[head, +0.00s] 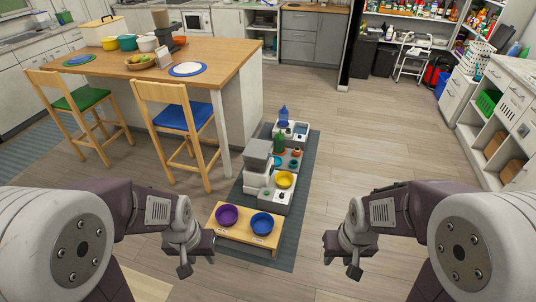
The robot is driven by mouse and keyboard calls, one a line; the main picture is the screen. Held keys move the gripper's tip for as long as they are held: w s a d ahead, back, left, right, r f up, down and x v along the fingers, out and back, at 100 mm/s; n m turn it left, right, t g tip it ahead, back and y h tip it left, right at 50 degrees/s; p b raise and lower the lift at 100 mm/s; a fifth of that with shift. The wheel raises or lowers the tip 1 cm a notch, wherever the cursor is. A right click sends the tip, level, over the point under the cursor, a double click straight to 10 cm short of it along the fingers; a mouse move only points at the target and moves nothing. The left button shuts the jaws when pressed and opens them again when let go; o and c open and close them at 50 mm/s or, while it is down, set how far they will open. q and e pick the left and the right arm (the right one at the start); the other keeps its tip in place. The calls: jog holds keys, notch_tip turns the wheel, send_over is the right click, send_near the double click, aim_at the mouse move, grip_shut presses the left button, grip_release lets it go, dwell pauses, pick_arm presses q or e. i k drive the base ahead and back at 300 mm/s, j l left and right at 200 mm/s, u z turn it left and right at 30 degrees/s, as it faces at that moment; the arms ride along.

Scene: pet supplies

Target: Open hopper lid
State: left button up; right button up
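The likely hopper is a pet feeder with a grey top (258,150) and a white body (254,181), standing upright on a dark mat on the floor. Its top looks closed, but the lid's edge is too small to make out. A yellow bowl (284,180) sits at its right side. My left gripper (198,258) is in the lower left, apart from the feeder and nearer to me, its fingers apart and empty. My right gripper (341,258) is in the lower right, also with fingers apart and empty, away from the feeder.
A wooden stand (242,238) with a purple bowl (227,215) and a blue bowl (262,223) is in front of the feeder. A water dispenser (284,117) and a green bottle (279,143) are behind. A blue-seated chair (183,118) stands left. Floor on the right (375,150) is clear.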

aim_at(256, 149)
jog(key=i+l, duration=0.15)
jog(key=l, duration=0.15)
jog(key=i+l, duration=0.1)
jog(key=l, duration=0.2)
jog(key=i+l, duration=0.15)
jog(key=l, duration=0.15)
jog(key=i+l+u, duration=0.2)
jog(key=i+l, duration=1.5)
jog(key=i+j, duration=0.1)
jog(key=i, duration=0.4)
